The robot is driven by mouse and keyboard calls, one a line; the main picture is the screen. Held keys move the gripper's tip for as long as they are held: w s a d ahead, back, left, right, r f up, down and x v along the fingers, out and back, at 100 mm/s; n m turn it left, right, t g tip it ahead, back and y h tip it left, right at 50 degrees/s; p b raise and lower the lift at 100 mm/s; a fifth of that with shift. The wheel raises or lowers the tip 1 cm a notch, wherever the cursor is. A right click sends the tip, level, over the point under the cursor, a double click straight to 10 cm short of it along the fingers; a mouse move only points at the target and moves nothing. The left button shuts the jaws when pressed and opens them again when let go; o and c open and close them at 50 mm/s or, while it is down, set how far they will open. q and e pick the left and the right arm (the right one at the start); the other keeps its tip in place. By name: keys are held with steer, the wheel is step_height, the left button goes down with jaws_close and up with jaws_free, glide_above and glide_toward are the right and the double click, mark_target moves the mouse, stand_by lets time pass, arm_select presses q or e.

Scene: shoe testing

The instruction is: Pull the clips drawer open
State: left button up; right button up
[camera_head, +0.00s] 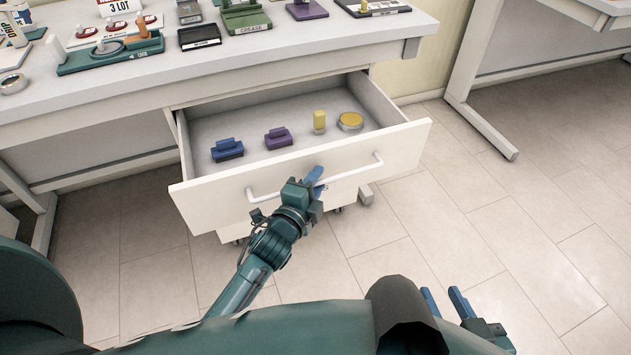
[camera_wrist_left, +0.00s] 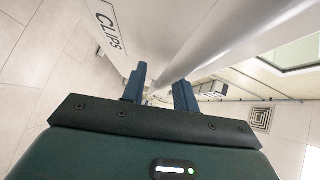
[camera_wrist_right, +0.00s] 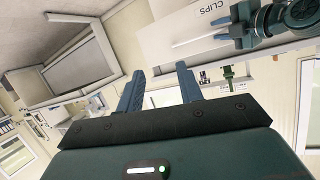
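The clips drawer (camera_head: 270,187) is pulled out from under the table, its inside visible from above. Its CLIPS label shows in the left wrist view (camera_wrist_left: 108,30) and the right wrist view (camera_wrist_right: 215,14). The white bar handle (camera_head: 355,170) runs across its front. My left gripper (camera_head: 313,182) is at the middle of the handle. In the left wrist view its fingers (camera_wrist_left: 161,92) are apart, with the handle bar (camera_wrist_left: 190,50) passing close by or between them; contact is unclear. My right gripper (camera_head: 445,303) is open and empty, low and away from the drawer.
In the drawer lie a blue clip (camera_head: 227,150), a purple clip (camera_head: 278,138), a yellow block (camera_head: 319,122) and a round yellow-topped tin (camera_head: 350,121). The tabletop (camera_head: 300,45) above holds green trays and small pieces. The floor to the right is clear.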

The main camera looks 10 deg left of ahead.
arm_select(q)
steer(key=shift+o, duration=0.2)
arm_select(e)
steer(key=shift+r, duration=0.2)
arm_select(q)
steer(key=shift+s, duration=0.2)
steer(key=p+v, duration=0.1)
steer(key=v, duration=1.1)
steer(key=shift+s, duration=0.4)
arm_select(e)
steer(key=shift+w+a+f+g, duration=0.15)
steer(key=shift+a+f+g, duration=0.05)
steer(key=shift+f+g, duration=0.1)
arm_select(q)
steer(key=shift+a, duration=0.15)
arm_select(e)
steer(key=shift+r, duration=0.1)
